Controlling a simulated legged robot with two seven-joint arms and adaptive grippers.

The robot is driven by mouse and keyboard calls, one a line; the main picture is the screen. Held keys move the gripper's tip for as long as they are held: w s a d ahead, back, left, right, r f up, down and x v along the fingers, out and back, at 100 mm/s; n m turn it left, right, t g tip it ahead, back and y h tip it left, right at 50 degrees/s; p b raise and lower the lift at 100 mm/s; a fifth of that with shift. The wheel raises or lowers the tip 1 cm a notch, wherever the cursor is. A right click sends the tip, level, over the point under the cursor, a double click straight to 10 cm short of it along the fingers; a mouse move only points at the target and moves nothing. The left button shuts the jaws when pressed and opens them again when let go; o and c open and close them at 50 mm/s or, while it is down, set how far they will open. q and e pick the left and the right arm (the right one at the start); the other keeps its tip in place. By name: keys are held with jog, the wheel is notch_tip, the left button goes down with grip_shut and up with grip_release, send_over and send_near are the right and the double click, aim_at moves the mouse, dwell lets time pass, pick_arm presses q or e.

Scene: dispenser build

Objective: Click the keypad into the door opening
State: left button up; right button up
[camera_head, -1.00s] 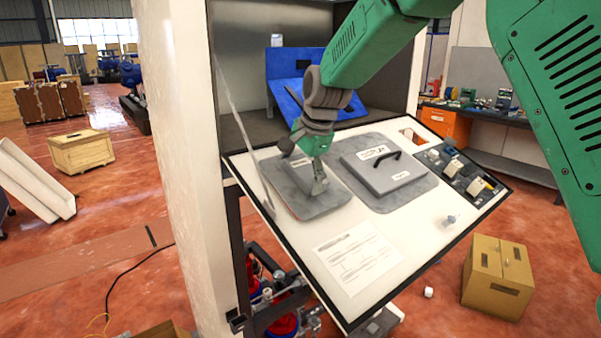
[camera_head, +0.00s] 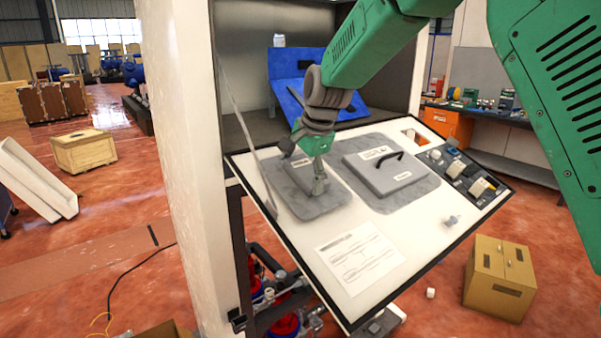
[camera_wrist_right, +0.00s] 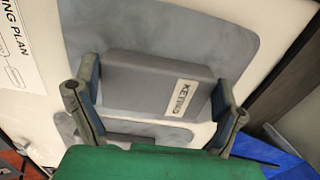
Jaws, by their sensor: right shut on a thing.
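The keypad (camera_head: 299,174) is a grey block lying on a grey pad (camera_head: 318,209) on the sloped white board. It also shows in the right wrist view (camera_wrist_right: 145,80), with its label facing up. My right gripper (camera_head: 319,187) points down at the keypad, with one finger at each end, shut on it. The keypad appears still down at the pad; any gap beneath is hard to see. A blue panel (camera_head: 289,89) with a dark rectangular patch stands in the cabinet behind. I cannot tell whether that patch is the door opening. My left gripper is not in view.
A grey lidded block with a black handle (camera_head: 388,176) lies right of the keypad on the board (camera_head: 415,235). Small parts fill a dark tray (camera_head: 465,178) at the board's right. A white cabinet post (camera_head: 185,150) stands at left. A printed sheet (camera_head: 360,258) lies in front.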

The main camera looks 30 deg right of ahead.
jog(key=shift+w+f, duration=0.3)
jog(key=shift+f, duration=0.35)
dwell(0.8)
jog(key=o, duration=1.4)
jog(key=shift+c, duration=0.2)
jog(key=shift+v, duration=3.05)
